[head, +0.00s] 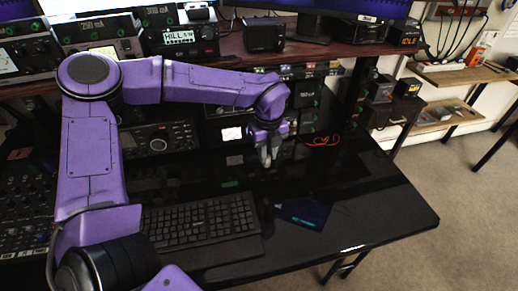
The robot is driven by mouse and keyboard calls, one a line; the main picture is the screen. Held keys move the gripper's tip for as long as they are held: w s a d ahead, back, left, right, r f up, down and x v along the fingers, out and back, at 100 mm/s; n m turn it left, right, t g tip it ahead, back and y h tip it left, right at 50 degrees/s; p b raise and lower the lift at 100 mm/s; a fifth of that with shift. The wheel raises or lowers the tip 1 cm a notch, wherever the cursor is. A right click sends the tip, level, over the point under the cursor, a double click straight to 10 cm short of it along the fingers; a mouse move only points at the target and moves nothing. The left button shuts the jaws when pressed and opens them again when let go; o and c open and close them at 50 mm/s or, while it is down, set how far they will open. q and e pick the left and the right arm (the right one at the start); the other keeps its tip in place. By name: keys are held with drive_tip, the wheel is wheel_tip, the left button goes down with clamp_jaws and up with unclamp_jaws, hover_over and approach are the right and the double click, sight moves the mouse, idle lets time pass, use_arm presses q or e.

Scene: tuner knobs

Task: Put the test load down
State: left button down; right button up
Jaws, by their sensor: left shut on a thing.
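My left arm reaches in from the left, and its gripper (267,153) is over the back part of the black desk, in front of the rack of radio gear. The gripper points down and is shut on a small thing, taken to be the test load. The thing is mostly hidden between the grey fingers, and its shape cannot be told. Whether it touches the desk cannot be told either. My right gripper is not in view.
A black keyboard (200,222) lies on the desk (375,222) in front of the gripper. A dark panel with blue marks (303,213) lies right of it. A red cable (322,141) lies behind. The desk's right part is clear. A shelf (330,50) overhangs the back.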

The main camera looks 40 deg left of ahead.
use_arm(q)
drive_tip(key=w+f, duration=0.1)
drive_tip(key=a+f, duration=0.1)
drive_tip(key=f, duration=0.1)
drive_tip(key=w+a+f, duration=0.1)
drive_tip(key=f, duration=0.1)
drive_tip(key=shift+w+a+p, duration=0.25)
drive_tip(key=shift+w+p, duration=0.05)
drive_tip(key=shift+w, duration=0.05)
wheel_tip(320, 180, down, 3)
drive_tip(key=shift+r, duration=0.15)
drive_tip(key=shift+f, duration=0.3)
drive_tip(key=c, duration=1)
unclamp_jaws()
drive_tip(key=shift+r, duration=0.1)
wheel_tip(320, 180, up, 8)
drive_tip(key=shift+b, duration=0.35)
